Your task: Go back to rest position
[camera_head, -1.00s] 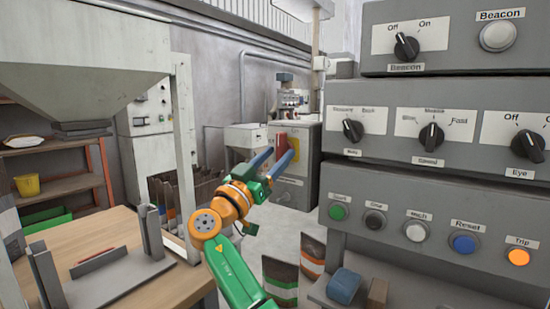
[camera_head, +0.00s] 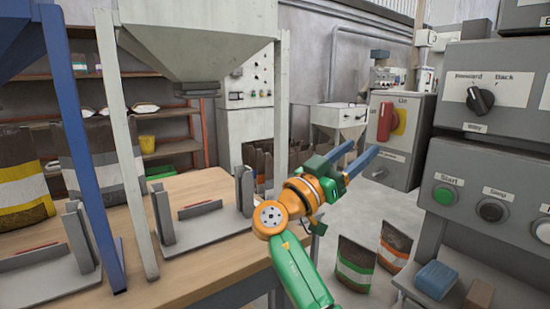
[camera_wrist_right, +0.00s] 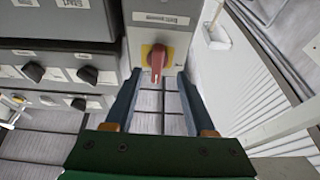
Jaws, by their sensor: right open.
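My right gripper (camera_head: 352,162) is open and empty, with two blue fingers, at the end of an orange and green arm. In the head view it is raised in the air, left of the control panel (camera_head: 470,175) and in front of a grey cabinet with a red switch (camera_head: 386,122). In the right wrist view the two fingers (camera_wrist_right: 158,92) stand apart with nothing between them. The red switch (camera_wrist_right: 157,62) on its yellow plate shows beyond the fingertips, apart from them. My left gripper is not in view.
A wooden table (camera_head: 205,188) with grey bag holders stands at left under a hopper (camera_head: 195,45). Striped bags (camera_head: 357,262) stand on the floor. A blue block (camera_head: 436,279) lies on a ledge below the panel.

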